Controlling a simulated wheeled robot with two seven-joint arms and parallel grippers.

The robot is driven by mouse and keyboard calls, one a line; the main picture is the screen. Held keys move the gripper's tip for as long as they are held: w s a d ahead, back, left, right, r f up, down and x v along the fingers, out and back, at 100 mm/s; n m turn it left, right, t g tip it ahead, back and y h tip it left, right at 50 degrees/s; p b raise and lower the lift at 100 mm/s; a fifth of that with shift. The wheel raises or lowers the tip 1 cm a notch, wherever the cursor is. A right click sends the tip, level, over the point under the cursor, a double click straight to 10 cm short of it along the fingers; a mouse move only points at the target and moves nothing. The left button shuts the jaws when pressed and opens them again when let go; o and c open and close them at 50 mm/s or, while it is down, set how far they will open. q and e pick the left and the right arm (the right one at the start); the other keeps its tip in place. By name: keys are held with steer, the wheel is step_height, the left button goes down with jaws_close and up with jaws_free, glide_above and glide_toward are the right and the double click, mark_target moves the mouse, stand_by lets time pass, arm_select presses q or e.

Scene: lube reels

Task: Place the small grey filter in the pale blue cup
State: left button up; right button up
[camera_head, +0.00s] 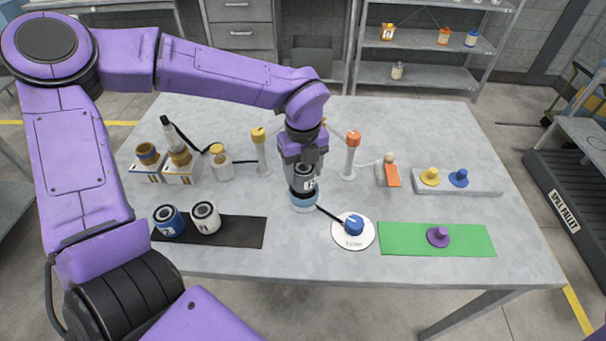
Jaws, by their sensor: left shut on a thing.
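My left gripper (304,160) points straight down over the middle of the table and is shut on the small grey filter (304,181), a dark upright cylinder with a white label. The pale blue cup (303,203) is directly below it. The lower end of the filter lines up with the cup's opening and seems to be at or inside the rim; I cannot tell how deep it sits. The gripper's fingertips are partly hidden by the wrist and the filter. My right gripper is not in view.
Left of the cup, blue (169,221) and white (206,217) cans stand on a black mat (240,232). A white disc (353,241) with a blue knob lies right of it, beside a green mat (400,240). Yellow-topped (260,150) and orange-topped (350,155) posts stand behind.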

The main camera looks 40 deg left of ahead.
mark_target(303, 179)
arm_select(q)
steer(key=shift+w+a+f, duration=0.15)
steer(key=shift+w+f, duration=0.1)
steer(key=shift+f, duration=0.1)
step_height(303, 179, down, 4)
steer(key=shift+w+a+r, duration=0.1)
steer(key=shift+w+r, duration=0.05)
steer(key=shift+r, duration=0.1)
